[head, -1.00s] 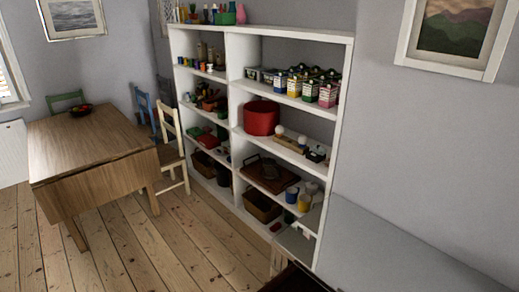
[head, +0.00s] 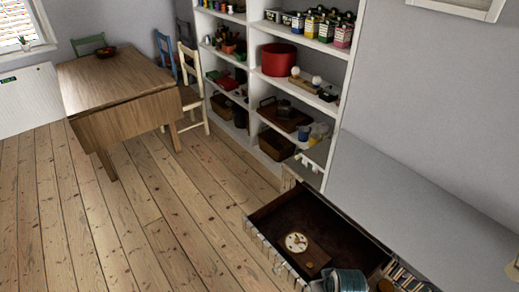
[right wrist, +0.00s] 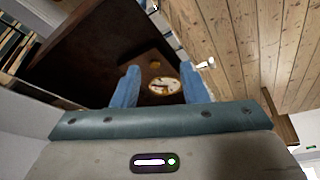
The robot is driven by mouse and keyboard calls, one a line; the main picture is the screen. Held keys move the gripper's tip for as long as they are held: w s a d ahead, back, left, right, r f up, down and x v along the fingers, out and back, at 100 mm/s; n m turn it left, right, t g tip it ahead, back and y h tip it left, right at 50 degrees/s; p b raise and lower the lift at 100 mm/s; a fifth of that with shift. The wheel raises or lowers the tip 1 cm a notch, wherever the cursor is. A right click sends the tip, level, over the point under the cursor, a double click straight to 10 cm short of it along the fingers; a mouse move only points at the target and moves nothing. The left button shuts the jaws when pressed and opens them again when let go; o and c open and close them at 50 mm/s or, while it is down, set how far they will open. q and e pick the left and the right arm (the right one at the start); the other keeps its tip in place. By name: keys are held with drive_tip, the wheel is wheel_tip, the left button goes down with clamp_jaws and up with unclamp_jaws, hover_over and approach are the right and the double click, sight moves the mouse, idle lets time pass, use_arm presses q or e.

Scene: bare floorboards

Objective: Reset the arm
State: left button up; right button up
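My right gripper (right wrist: 162,88) shows in the right wrist view with its two blue fingers spread apart and nothing held between them. It points toward the open drawer, and a wooden clock with a round white face (right wrist: 163,86) appears beyond and between the fingertips. In the head view, a teal part of what looks like my right gripper shows at the bottom edge, over the drawer's near end; its fingertips cannot be made out there. The clock (head: 296,243) lies inside the dark drawer (head: 262,238). My left gripper is in neither view.
The open drawer sticks out beside a grey-topped cabinet (head: 400,205). A white shelf unit (head: 355,75) holding tins, a red pot (head: 279,60) and trays stands behind. A wooden table (head: 115,75) with chairs is at the far left. Bare floorboards (head: 130,230) lie clear at left.

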drive_tip(key=s+d+r+m+h, duration=0.1)
drive_tip(key=s+d+r, duration=0.35)
drive_tip(key=s, duration=0.35)
drive_tip(key=s+d+r, duration=0.4)
drive_tip(key=s+r, duration=0.1)
drive_tip(key=s, duration=0.2)
wheel_tip(320, 180, down, 36)
drive_tip(key=d+g+b, duration=0.2)
drive_tip(key=d+b, duration=0.1)
drive_tip(key=b, duration=0.2)
use_arm(q)
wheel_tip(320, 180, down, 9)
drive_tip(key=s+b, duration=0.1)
drive_tip(key=b, duration=0.3)
use_arm(e)
drive_tip(key=s+d+f+g, duration=0.1)
drive_tip(key=s+f, duration=1.8)
drive_tip(key=f, duration=0.3)
drive_tip(key=shift+f+m, duration=0.15)
drive_tip(key=shift+m, duration=0.25)
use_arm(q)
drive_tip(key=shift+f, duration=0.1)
